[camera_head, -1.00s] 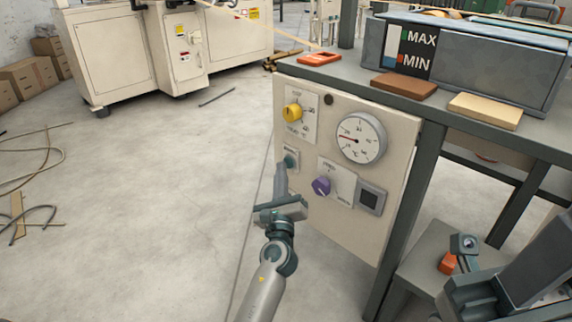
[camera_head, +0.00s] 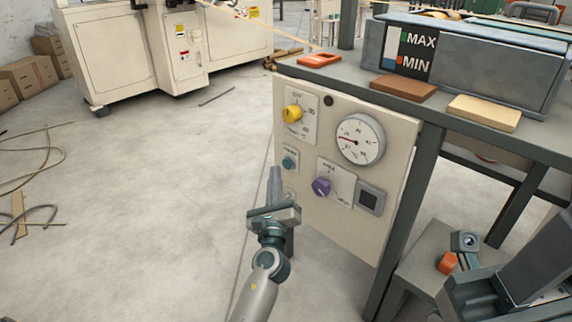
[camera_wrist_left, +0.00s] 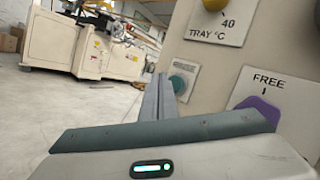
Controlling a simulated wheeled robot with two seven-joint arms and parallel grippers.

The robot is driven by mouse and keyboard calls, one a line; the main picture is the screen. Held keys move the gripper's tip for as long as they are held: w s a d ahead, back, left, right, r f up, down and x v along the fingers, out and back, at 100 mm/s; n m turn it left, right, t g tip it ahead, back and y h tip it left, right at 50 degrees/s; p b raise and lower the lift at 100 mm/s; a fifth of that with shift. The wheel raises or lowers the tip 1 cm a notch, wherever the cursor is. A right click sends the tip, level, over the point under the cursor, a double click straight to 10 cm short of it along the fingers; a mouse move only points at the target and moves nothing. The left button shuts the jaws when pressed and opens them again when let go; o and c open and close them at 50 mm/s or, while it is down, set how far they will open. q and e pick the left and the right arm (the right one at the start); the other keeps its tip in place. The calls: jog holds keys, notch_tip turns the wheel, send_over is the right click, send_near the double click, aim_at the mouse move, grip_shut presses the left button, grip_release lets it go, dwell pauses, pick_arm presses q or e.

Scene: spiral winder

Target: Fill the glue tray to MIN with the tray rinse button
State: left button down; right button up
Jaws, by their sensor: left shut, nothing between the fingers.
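The teal tray rinse button (camera_head: 290,160) is on the cream control panel (camera_head: 345,225), below the yellow knob. It also shows in the left wrist view (camera_wrist_left: 180,82). My left gripper (camera_head: 274,172) is shut and empty, its fingertips just left of the button and apart from it. In the left wrist view its fingers (camera_wrist_left: 157,98) point toward the panel's left edge. The grey glue tray (camera_head: 480,70) stands on the bench top. Its MAX/MIN gauge (camera_head: 408,50) has a column with blue low down near MIN. My right arm (camera_head: 490,295) shows at lower right; its fingers are unclear.
Brown (camera_head: 404,87) and tan (camera_head: 484,113) blocks lie before the tray. The floor left of the panel is open.

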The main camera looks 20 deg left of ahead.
pick_arm(q)
jog(key=shift+s+a+p, duration=0.15)
jog(key=shift+s+a, duration=0.1)
jog(key=shift+s, duration=0.45)
jog(key=shift+s+a+p, duration=0.2)
jog(key=shift+s+a, duration=0.05)
jog(key=shift+s, duration=0.4)
jog(key=shift+s+a+p, duration=0.15)
jog(key=shift+s+a, duration=0.1)
jog(key=shift+s, duration=0.45)
